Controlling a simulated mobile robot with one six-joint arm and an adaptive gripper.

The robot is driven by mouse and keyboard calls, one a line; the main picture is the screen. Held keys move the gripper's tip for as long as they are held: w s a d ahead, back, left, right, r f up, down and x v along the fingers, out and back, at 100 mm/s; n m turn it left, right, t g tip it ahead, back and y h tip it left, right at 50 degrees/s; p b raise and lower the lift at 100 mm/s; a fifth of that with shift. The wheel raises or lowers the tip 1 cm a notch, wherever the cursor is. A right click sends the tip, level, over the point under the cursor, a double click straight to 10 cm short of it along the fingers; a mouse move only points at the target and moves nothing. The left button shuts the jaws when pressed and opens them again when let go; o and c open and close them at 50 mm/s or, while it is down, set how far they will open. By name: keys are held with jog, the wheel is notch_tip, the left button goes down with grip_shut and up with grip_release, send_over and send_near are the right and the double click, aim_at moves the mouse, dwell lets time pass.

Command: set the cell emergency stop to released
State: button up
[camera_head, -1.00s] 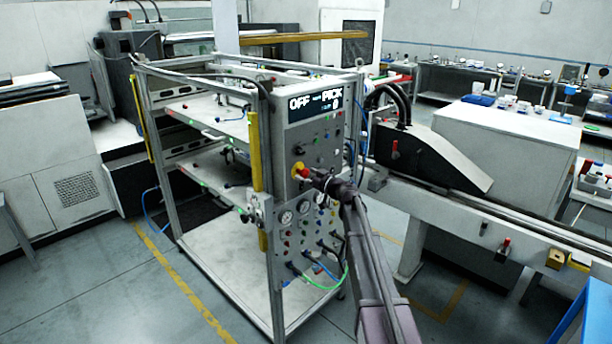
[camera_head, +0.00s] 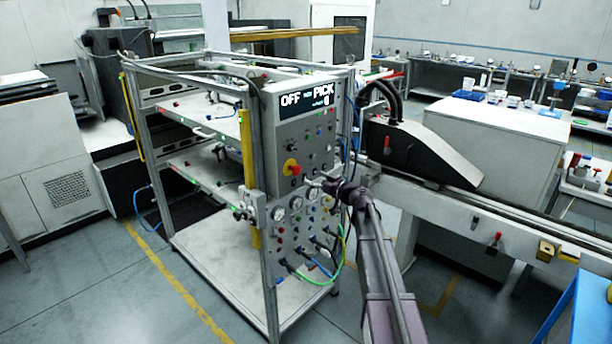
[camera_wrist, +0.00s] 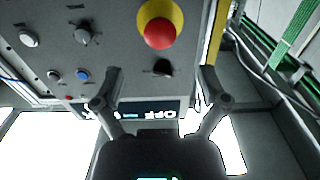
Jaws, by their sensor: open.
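The emergency stop is a red mushroom button (camera_head: 292,170) on a yellow surround, on the front panel (camera_head: 312,148) of the control box. In the wrist view the red button (camera_wrist: 159,33) and its yellow ring show at the top, beyond my fingertips. My gripper (camera_head: 316,184) is in front of the panel, to the lower right of the button and apart from it. In the wrist view my open gripper (camera_wrist: 158,90) has its two fingers spread, with nothing between them. Whether the button is pressed in or out cannot be told.
The display (camera_head: 308,98) reads OFF and PICK. A black knob (camera_wrist: 162,67) sits beside the button. Gauges (camera_head: 279,214) and hoses lie below on the panel. A metal frame post (camera_head: 250,150) stands left of the panel, a conveyor (camera_head: 470,205) to the right.

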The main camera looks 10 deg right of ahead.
jog(key=shift+v, duration=2)
jog(key=shift+a, duration=0.1)
jog(key=s+a+f+m+g+h, duration=0.1)
jog(key=s+a+f+g, duration=0.3)
jog(key=s+a+f, duration=0.3)
jog(key=s+a+f+g+h, duration=0.1)
jog(key=s+a+f+g, duration=0.35)
jog(key=s, duration=0.35)
jog(key=s+d+f+m+g+h, duration=0.2)
jog(key=s+f+m+g+h, duration=0.1)
jog(key=s, duration=0.6)
jog(key=s+d+f+m+g+h, duration=0.1)
jog(key=s+f+m+g+h, duration=0.2)
jog(key=s, duration=0.7)
jog(key=f+h, duration=0.1)
jog(key=h, duration=0.1)
jog(key=shift+s+d+h, duration=0.25)
jog(key=shift+d+h, duration=0.05)
jog(key=shift+d, duration=0.1)
